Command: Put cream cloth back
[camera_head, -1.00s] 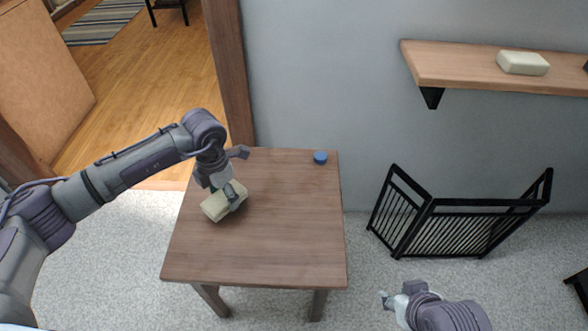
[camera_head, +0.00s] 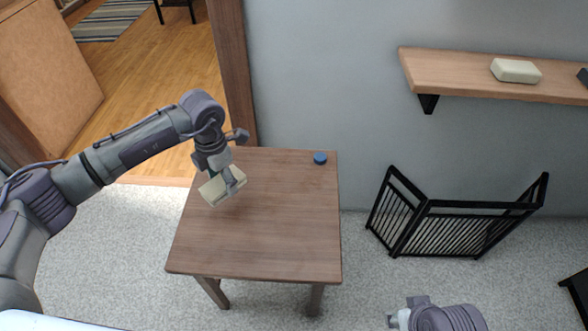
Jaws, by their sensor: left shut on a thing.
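The cream cloth (camera_head: 213,192) is a folded cream block at the left side of the small wooden table (camera_head: 265,235). My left gripper (camera_head: 228,182) is shut on it from above, and a finger covers part of its right side. The cloth is tilted and seems to be a little above the tabletop. A similar cream block (camera_head: 516,71) lies on the wall shelf (camera_head: 450,78) at the upper right. My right gripper (camera_head: 397,318) shows only in part at the bottom edge, and its jaws are unclear.
A small blue round object (camera_head: 320,158) sits at the table's back right corner. A black folding gate (camera_head: 450,225) stands on the carpet right of the table. A dark object (camera_head: 583,77) is cut off at the shelf's right end. The table's middle and front are clear.

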